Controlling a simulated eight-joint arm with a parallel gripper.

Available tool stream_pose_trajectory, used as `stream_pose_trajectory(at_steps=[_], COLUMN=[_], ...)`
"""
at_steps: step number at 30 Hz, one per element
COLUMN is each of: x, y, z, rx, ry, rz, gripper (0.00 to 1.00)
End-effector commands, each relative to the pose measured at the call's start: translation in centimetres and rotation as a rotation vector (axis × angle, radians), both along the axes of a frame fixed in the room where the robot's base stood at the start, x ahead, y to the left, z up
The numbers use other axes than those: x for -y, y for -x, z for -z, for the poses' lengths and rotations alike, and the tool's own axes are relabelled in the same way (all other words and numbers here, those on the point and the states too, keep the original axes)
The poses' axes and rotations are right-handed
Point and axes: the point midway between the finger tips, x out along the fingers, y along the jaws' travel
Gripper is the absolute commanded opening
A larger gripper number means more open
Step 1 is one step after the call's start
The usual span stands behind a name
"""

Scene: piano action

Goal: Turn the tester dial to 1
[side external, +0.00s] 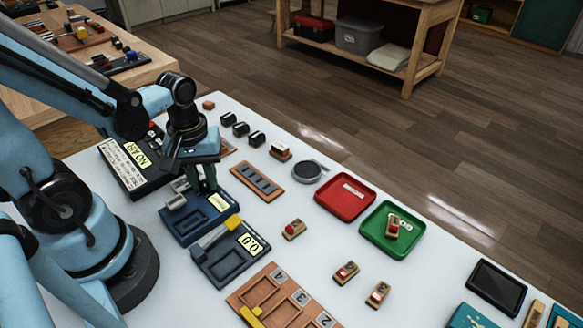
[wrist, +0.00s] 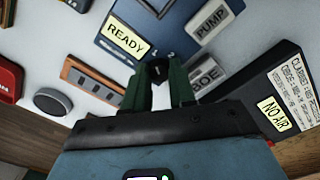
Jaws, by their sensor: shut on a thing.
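The tester (side external: 196,218) is a dark blue box on the white table; it also shows in the wrist view (wrist: 103,46) with a screen reading READY. Its small black dial (wrist: 158,70) sits between my green fingertips, with small digits that look like 1 and 2 beside it. My gripper (wrist: 159,80) points down over the tester and is shut on the dial. In the side view my gripper (side external: 204,186) hides the dial. I cannot tell which digit the dial points to.
On the tester are a grey PUMP block (wrist: 213,20) and another label partly hidden by a finger. A black NO AIR box (side external: 132,162) stands close by. A second dark device reading 0.0 (side external: 228,256), a slotted wooden block (side external: 257,181), and red (side external: 332,209) and green (side external: 378,240) trays lie around.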

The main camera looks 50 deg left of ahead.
Motion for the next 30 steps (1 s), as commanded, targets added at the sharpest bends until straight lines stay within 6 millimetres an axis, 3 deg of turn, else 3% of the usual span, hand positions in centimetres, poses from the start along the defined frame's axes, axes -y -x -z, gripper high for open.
stream_pose_trajectory(at_steps=[14, 15, 19, 30], x=[-0.02, -0.02, -0.01, -0.01], y=[-0.03, -0.03, -0.02, 0.0], z=[-0.01, -0.01, -0.01, -0.13], rx=[0.001, 0.001, 0.0, 0.0], ry=[0.0, 0.0, -0.001, -0.001], rz=[-0.015, -0.015, -0.014, -0.013], gripper=[0.0, 0.28, 0.48, 0.51])
